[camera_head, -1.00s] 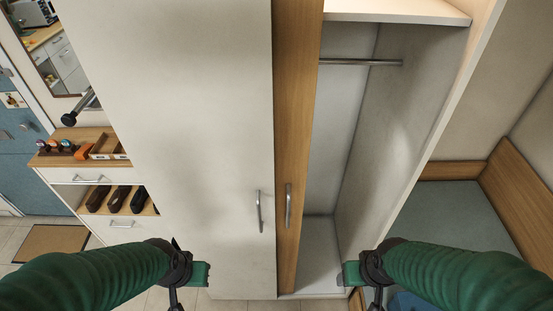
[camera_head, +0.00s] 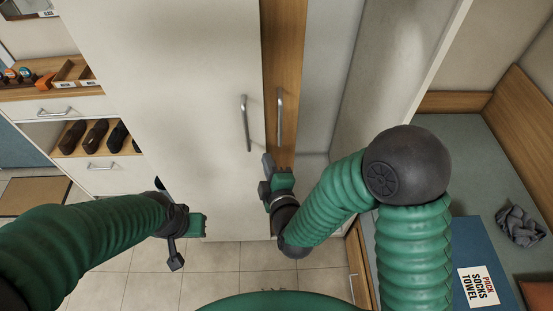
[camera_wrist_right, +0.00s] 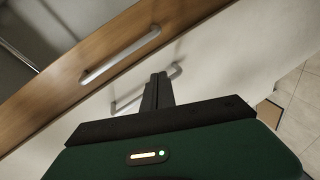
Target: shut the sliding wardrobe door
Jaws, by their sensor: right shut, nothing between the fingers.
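The wardrobe has a white door panel (camera_head: 185,90) at left with a metal bar handle (camera_head: 246,123). Beside it stands a narrow visible strip of wooden door (camera_head: 284,50) with its own upright bar handle (camera_head: 280,115). To the right of the wood the wardrobe is open, showing its pale inside (camera_head: 330,60). My right gripper (camera_head: 268,164) is shut and empty, in front of the lower wooden strip, below both handles. In the right wrist view its fingers (camera_wrist_right: 158,90) overlap the white door's handle (camera_wrist_right: 128,102); contact is unclear. My left gripper (camera_head: 198,225) hangs low at left, its jaws unclear.
A shoe cabinet (camera_head: 60,108) with drawers and shoes stands left of the wardrobe. At right is a grey bench (camera_head: 450,150) with a blue item (camera_head: 468,255) labelled "pack socks towel" and a dark crumpled cloth (camera_head: 520,226). Tiled floor (camera_head: 215,262) lies in front.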

